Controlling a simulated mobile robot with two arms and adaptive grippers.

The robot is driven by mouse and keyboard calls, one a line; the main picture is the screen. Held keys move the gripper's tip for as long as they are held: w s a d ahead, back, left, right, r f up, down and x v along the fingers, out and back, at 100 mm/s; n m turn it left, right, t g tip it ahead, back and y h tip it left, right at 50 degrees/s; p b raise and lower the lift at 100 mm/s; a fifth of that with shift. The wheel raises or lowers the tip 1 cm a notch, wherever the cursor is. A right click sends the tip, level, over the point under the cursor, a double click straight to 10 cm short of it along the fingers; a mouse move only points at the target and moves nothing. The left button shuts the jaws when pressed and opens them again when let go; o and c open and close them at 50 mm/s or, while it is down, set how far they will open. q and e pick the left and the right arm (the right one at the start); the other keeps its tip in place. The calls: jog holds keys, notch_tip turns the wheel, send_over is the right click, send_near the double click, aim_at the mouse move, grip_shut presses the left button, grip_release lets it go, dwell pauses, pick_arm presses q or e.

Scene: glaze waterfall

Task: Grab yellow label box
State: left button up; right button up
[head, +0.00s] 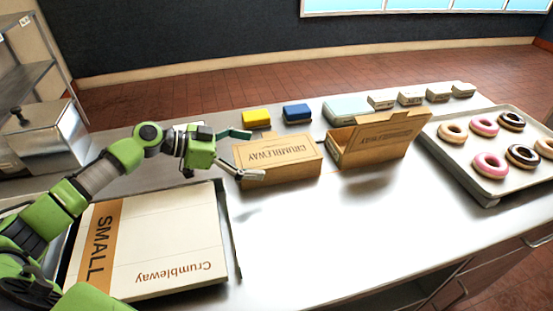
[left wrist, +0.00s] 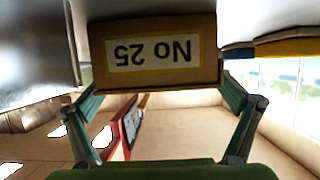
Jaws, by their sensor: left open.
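A closed brown Crumbleway box (head: 285,158) stands on the metal counter near the middle. In the left wrist view, the end of a brown box (left wrist: 152,20) carries a yellow-bordered label (left wrist: 153,53) reading "No 25", upside down; that label is hidden in the head view. My left gripper (head: 243,155) is open at the left end of the closed box. In the left wrist view, the fingers of this gripper (left wrist: 162,92) spread to either side of the box end. Whether they touch it is unclear. My right gripper is not in view.
An open Crumbleway box (head: 375,140) stands right of the closed one. Yellow (head: 257,118) and blue (head: 297,112) items lie behind. A doughnut tray (head: 486,190) is at right. A flat "SMALL" box stack (head: 160,235) is at left. The front middle counter is clear.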

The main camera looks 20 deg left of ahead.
pick_arm(q)
jog(key=shift+x, duration=1.25)
jog(key=c, duration=1.2)
jog(key=shift+o, duration=0.2)
